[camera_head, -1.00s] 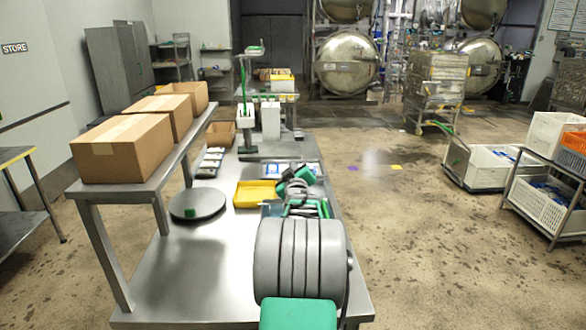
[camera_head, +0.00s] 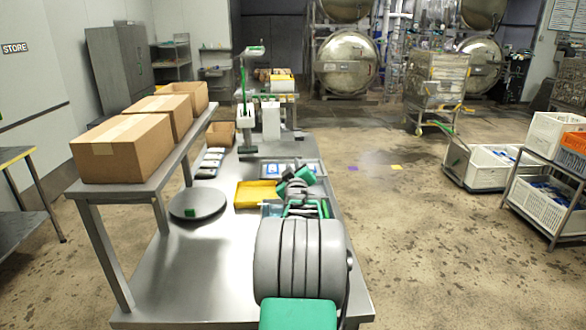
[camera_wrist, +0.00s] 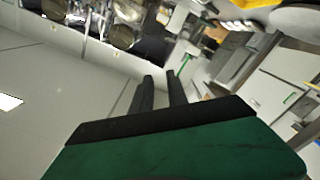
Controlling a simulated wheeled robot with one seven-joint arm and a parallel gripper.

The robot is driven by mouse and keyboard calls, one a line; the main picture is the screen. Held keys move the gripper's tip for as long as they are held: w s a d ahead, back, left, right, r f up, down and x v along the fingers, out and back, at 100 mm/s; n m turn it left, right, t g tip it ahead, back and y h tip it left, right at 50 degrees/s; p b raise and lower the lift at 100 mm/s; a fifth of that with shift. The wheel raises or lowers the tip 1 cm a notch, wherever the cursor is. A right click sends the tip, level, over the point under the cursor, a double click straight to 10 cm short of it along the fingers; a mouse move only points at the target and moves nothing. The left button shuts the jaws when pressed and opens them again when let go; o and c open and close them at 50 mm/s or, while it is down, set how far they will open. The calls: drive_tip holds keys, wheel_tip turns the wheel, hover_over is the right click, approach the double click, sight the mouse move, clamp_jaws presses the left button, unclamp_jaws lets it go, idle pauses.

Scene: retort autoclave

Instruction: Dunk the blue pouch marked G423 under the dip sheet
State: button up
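My gripper (camera_head: 297,180) shows in the head view as a dark and green shape over the bench, by the front of a shallow grey tray. In the wrist view the two dark fingers of my gripper (camera_wrist: 160,82) stand apart with a gap and nothing seen between them. A small blue and white item (camera_head: 272,170) lies in the grey tray (camera_head: 318,164); its marking is too small to read, so I cannot tell whether it is the G423 pouch. The dip sheet cannot be made out; my arm hides part of the bench.
A yellow tray (camera_head: 254,194) lies left of my gripper. A round grey plate (camera_head: 198,205) sits nearer on the steel bench (camera_head: 190,270). Cardboard boxes (camera_head: 122,148) stand on the raised shelf at left. A green-posted stand (camera_head: 246,112) rises behind. The front left bench is clear.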

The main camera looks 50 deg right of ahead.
drive_tip(key=shift+o, duration=1.3)
drive_tip(key=b+v, duration=0.2)
drive_tip(key=v, duration=0.5)
drive_tip(key=shift+s+a, duration=0.25)
drive_tip(key=shift+s, duration=0.05)
drive_tip(key=shift+c, duration=0.4)
